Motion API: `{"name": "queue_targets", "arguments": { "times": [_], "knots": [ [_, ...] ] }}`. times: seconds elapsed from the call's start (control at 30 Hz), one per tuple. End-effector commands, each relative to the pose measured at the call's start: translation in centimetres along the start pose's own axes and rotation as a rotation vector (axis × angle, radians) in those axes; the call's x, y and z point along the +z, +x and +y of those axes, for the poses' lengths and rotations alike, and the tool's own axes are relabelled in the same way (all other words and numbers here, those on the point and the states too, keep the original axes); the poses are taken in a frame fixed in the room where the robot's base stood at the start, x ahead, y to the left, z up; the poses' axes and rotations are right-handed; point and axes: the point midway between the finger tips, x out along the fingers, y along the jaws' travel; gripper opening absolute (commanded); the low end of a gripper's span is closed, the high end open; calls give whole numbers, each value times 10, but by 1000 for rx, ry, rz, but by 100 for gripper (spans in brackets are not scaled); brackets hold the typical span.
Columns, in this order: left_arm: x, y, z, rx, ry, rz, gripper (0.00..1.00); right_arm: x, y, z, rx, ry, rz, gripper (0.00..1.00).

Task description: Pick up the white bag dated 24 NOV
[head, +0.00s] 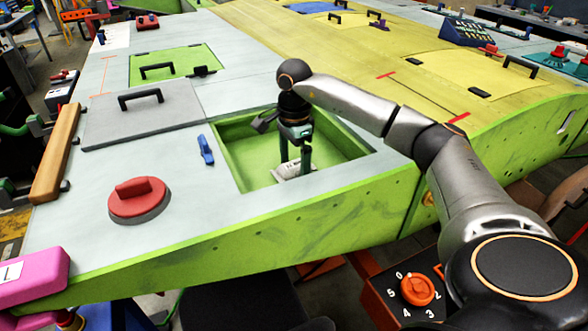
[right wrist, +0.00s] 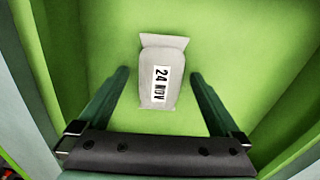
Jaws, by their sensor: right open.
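The white bag (right wrist: 161,58) carries a label reading 24 NOV and lies on the green floor of an open bay (head: 232,150) in the wing. In the head view the bag (head: 290,170) shows partly behind my right gripper (head: 294,165). My right gripper points down inside the bay. In the right wrist view its open fingers (right wrist: 158,85) stand to the left and right of the bag, with gaps on both sides and nothing between them gripped. My left gripper is not in view.
A grey cover plate with a black handle (head: 170,118) lies left of the bay. A blue clamp-like piece (head: 206,150) and a red round knob (head: 139,198) sit on the wing surface nearby. The bay's green walls surround my gripper closely.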

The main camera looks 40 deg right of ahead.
Motion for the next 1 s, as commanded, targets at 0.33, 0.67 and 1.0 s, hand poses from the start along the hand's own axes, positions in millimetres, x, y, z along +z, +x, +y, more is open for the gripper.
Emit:
{"name": "queue_targets", "arguments": {
  "times": [0.33,0.67,1.0],
  "knots": [
    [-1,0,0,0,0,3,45,0,0,0,0,0,1,84],
    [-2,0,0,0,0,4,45,0,0,0,0,0,1,47],
    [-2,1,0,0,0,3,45,0,0,0,0,0,1,9]
  ]
}}
